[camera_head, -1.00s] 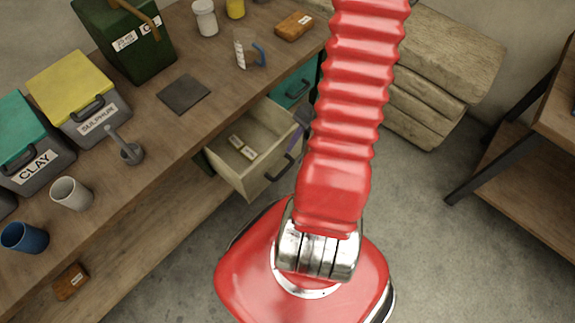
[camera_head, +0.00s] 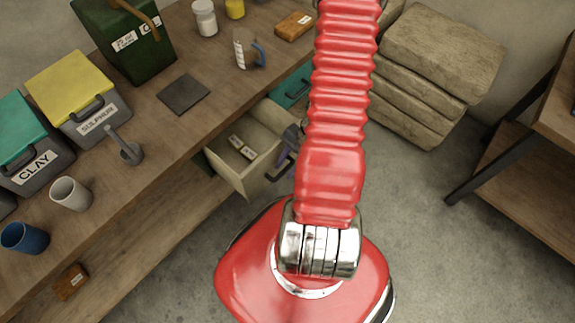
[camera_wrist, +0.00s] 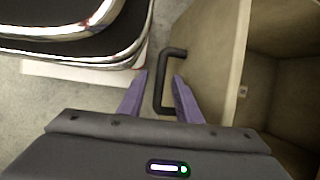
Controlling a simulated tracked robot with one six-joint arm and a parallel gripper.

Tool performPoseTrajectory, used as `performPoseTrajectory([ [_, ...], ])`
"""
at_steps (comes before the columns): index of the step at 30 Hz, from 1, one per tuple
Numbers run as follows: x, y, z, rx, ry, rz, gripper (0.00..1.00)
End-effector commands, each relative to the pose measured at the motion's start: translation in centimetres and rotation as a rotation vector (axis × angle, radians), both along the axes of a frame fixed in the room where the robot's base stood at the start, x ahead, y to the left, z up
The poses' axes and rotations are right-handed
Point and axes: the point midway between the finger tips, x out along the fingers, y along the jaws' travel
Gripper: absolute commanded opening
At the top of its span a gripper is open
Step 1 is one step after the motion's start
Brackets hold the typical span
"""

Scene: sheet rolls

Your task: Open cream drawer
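The cream drawer (camera_head: 228,177) stands pulled out from under the workbench, with two small labelled pieces (camera_head: 243,147) inside. Its dark bar handle (camera_head: 279,172) is on the front panel, and the handle also shows in the wrist view (camera_wrist: 158,85). My gripper (camera_head: 286,158) is at the handle, partly hidden by my red arm in the head view. In the wrist view my gripper's purple fingers (camera_wrist: 160,82) are apart, one on each side of the handle bar, with visible gaps. The drawer's right front corner is hidden in the head view.
A teal drawer (camera_head: 292,88) lies behind the cream one. The workbench (camera_head: 165,135) carries bins, cups and a dark square mat (camera_head: 184,94). Stacked beige blocks (camera_head: 440,60) stand at the back right, near a shelf (camera_head: 520,165). The floor between is clear.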

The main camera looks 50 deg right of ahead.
Motion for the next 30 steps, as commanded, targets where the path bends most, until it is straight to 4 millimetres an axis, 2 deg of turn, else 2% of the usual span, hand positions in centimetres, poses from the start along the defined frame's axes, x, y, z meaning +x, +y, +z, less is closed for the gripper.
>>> performPoseTrajectory([
  [5, 0.02, 0.0, 0.01, 0.0, 0.0, 0.0, 0.31],
  [18, 0.03, 0.02, 0.02, 0.001, 0.0, 0.001, 0.01],
  [30, 0.02, 0.02, 0.03, 0.001, 0.0, 0.001, 0.0],
])
